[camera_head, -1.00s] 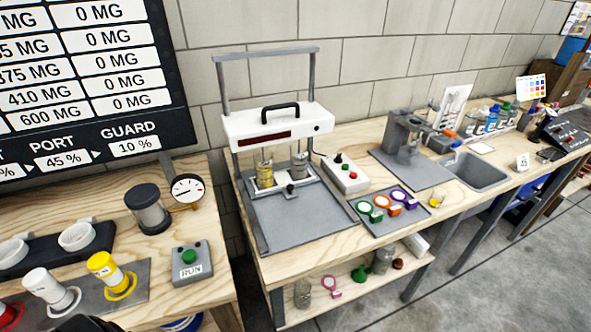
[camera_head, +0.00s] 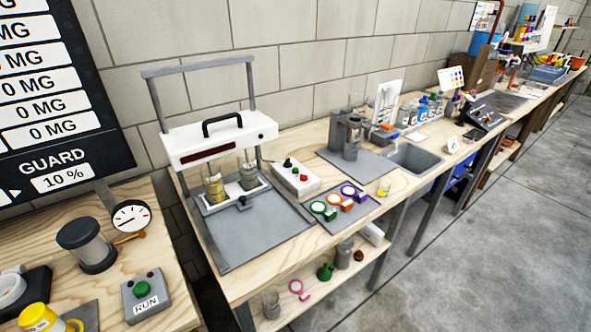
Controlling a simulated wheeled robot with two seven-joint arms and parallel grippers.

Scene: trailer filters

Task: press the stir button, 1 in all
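No button in view carries a readable "stir" label. A white control box (camera_head: 297,179) with a dark knob, a green button and a red button stands on the middle bench, right of a framed machine (camera_head: 218,139). The machine has a white head with a black handle. Under it stand a jar with yellow contents (camera_head: 214,189) and a greyish jar (camera_head: 249,176). A grey box marked RUN (camera_head: 146,297) with a green button sits on the left bench. Neither of my grippers is in view.
A grey tray with green, orange and purple ringed items (camera_head: 339,206) lies right of the machine. A grey stand (camera_head: 346,135) and a sink (camera_head: 412,158) follow along the bench. A gauge (camera_head: 131,218) stands at left. A gap separates the two benches. Open floor (camera_head: 500,240) lies at right.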

